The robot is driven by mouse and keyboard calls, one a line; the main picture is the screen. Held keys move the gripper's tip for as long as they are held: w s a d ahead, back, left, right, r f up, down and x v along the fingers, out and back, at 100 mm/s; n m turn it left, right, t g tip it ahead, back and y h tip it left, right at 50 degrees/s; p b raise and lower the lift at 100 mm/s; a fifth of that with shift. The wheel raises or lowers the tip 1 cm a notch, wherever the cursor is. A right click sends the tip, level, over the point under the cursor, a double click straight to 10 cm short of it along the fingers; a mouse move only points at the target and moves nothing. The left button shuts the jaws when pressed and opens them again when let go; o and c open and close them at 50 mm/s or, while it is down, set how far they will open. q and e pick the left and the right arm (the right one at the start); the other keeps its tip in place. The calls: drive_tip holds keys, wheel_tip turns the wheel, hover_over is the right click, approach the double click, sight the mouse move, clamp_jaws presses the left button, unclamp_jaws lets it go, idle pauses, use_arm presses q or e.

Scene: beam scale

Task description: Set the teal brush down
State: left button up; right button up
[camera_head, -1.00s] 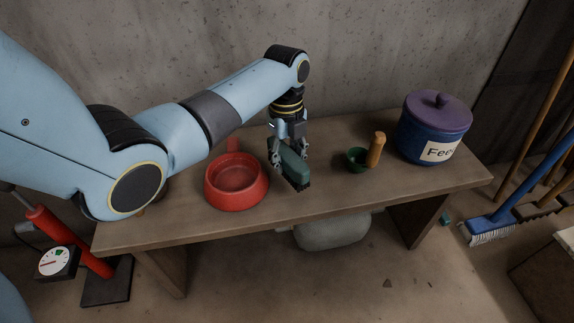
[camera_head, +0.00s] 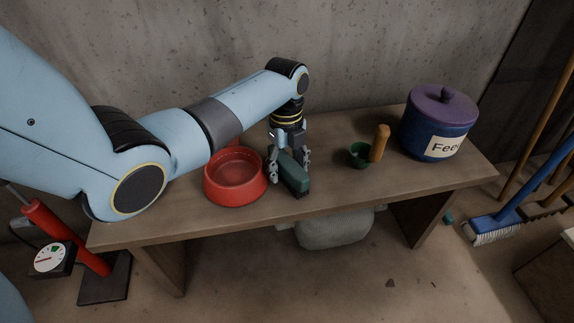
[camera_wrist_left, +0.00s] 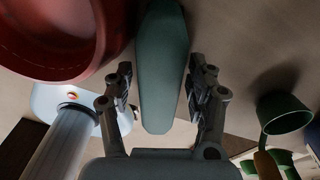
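The teal brush (camera_head: 294,176) lies on the wooden bench, just right of the red bowl (camera_head: 235,178), with its dark bristle side along the right. My left gripper (camera_head: 289,172) is directly above it, pointing down. Its fingers are spread on either side of the brush. In the left wrist view the brush (camera_wrist_left: 162,70) runs between the open fingers (camera_wrist_left: 160,88), with a gap on each side. My right gripper is not in view.
A green scoop (camera_head: 359,154) with an upright wooden handle (camera_head: 380,143) stands right of the brush. A blue feed bin (camera_head: 433,135) with a purple lid is at the bench's right end. The bench (camera_head: 330,190) is bare between brush and scoop.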

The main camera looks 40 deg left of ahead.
sight(287, 157)
use_arm(q)
drive_tip(key=shift+r, duration=0.25)
wheel_tip(287, 157, up, 12)
drive_tip(key=p, duration=0.5)
drive_tip(key=shift+w+a, duration=0.35)
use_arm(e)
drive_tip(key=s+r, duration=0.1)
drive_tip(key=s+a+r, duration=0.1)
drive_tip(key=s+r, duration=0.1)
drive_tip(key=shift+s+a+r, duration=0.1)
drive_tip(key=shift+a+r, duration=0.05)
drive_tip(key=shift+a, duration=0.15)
use_arm(q)
drive_tip(key=shift+f, duration=0.15)
